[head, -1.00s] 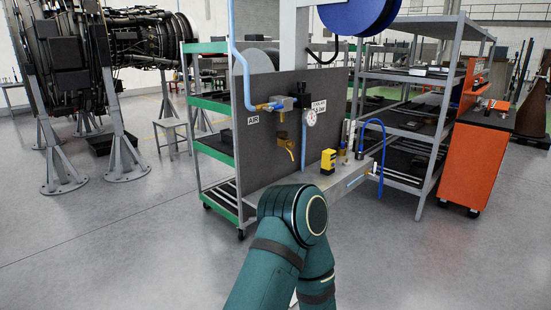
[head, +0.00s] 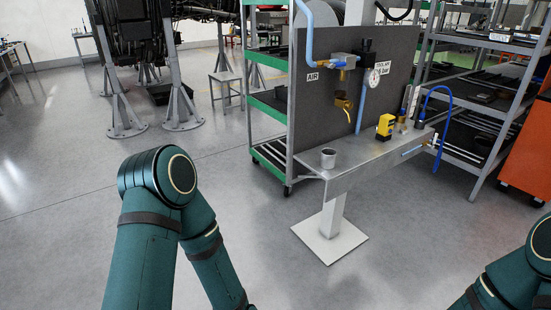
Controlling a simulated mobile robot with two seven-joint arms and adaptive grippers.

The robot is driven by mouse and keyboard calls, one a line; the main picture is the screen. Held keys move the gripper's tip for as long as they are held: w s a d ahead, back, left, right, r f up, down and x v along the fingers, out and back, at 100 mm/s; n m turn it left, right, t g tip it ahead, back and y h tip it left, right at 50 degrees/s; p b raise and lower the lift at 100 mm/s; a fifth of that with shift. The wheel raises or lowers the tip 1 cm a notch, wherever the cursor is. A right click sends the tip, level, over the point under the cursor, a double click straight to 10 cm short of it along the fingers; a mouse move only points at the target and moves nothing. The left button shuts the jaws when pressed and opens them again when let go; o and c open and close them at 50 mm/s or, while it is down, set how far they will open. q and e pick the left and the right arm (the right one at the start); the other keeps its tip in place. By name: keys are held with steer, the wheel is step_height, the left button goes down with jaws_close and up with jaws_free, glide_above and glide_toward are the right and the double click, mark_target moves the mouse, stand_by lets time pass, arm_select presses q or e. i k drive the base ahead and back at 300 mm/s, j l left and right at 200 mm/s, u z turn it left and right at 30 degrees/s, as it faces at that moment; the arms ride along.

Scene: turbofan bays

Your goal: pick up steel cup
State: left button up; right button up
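The steel cup (head: 328,158) is a small grey metal cup standing upright at the left end of a narrow metal shelf (head: 362,157) in the head view. The shelf is fixed to the front of a dark upright panel. Nothing touches the cup. A teal arm of mine shows at the left, and part of another teal arm shows at the lower right corner. Both grippers are outside the picture, so their state is hidden.
A yellow block (head: 386,126) and small fittings stand on the right half of the shelf, with a blue hose (head: 437,89) beyond. A white post on a square base plate (head: 329,240) supports the shelf. A green-edged rack (head: 268,106) stands behind left. Grey floor is open in front.

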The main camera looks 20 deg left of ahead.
mark_target(328, 157)
steer(key=u, duration=0.1)
steer(key=i+l+u, duration=0.25)
steer(key=i+l, duration=0.15)
steer(key=l, duration=0.15)
steer(key=i+l+u, duration=0.1)
steer(key=l, duration=0.2)
steer(key=i+l+u, duration=0.1)
steer(key=l, duration=0.25)
steer(key=i+l+u, duration=0.25)
steer(key=i+l, duration=0.15)
steer(key=l, duration=0.3)
steer(key=i+l+u, duration=0.15)
steer(key=l, duration=0.2)
